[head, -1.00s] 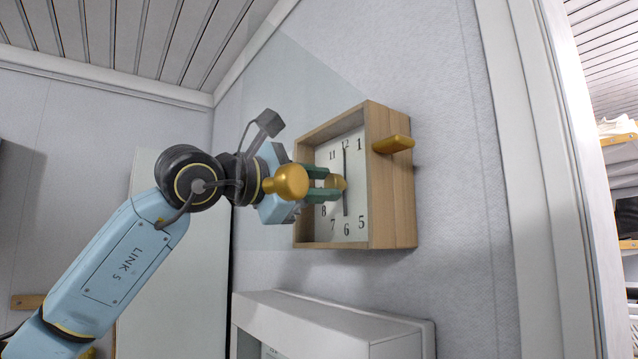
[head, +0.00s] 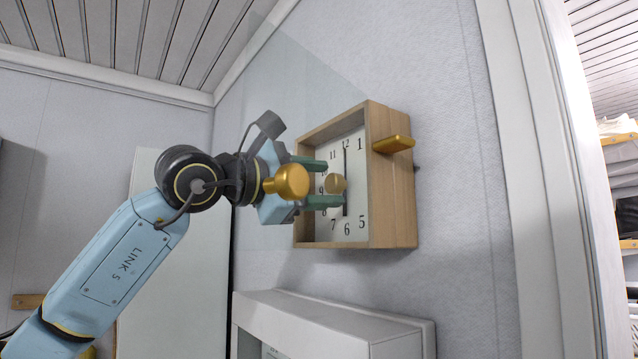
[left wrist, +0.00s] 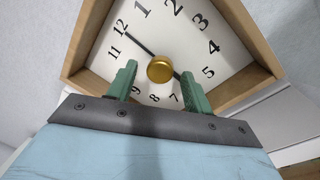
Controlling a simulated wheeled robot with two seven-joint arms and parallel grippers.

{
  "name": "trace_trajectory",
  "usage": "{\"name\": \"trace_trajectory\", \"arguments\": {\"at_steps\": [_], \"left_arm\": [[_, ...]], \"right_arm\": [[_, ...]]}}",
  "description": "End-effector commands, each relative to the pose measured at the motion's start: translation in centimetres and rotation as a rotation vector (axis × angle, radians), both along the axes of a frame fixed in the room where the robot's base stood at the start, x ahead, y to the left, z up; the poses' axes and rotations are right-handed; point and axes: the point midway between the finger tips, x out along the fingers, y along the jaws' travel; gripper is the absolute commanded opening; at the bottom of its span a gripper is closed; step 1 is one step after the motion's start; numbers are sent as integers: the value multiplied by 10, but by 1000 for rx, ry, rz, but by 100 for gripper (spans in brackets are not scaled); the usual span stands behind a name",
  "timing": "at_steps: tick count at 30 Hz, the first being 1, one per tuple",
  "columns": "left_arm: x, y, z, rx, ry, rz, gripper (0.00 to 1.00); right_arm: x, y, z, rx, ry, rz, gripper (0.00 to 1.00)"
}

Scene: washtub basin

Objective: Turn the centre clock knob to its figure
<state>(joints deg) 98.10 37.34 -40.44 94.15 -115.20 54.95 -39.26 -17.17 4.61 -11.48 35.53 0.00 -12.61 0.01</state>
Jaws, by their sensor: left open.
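The clock (head: 392,205) is a wooden box on the wall with a white dial. One dark hand points to 12 and another to 6. The round gold centre knob (head: 336,183) sits mid-dial; it also shows in the left wrist view (left wrist: 160,69). My left gripper (head: 331,184) is open, its green fingers on either side of the knob. In the left wrist view the fingertips (left wrist: 159,74) stand apart from the knob, with gaps on both sides. The knob's figure cannot be made out. My right gripper is not in view.
A gold lever (head: 393,144) sticks out of the clock's right side. A larger gold knob (head: 291,182) shows in front of my left gripper; its mounting is unclear. A faint clear pane (head: 310,75) spans the clock's left. A white-framed box (head: 330,318) is below.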

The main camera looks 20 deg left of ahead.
Motion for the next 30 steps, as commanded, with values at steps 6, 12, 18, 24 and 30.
{"name": "trace_trajectory", "arguments": {"at_steps": [6, 12, 18, 24, 30], "left_arm": [[-3, 3, -1, -1, -1, 0, 51], [-29, 21, -6, -1, -4, 2, 51], [-67, 47, -11, 0, -4, 3, 51], [-96, 68, -12, -1, -2, 2, 51], [-108, 76, -13, 1, 0, 1, 51]], "right_arm": [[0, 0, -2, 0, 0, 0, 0], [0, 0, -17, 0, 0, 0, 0], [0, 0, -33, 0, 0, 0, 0], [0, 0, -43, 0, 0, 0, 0], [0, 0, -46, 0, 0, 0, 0]]}}
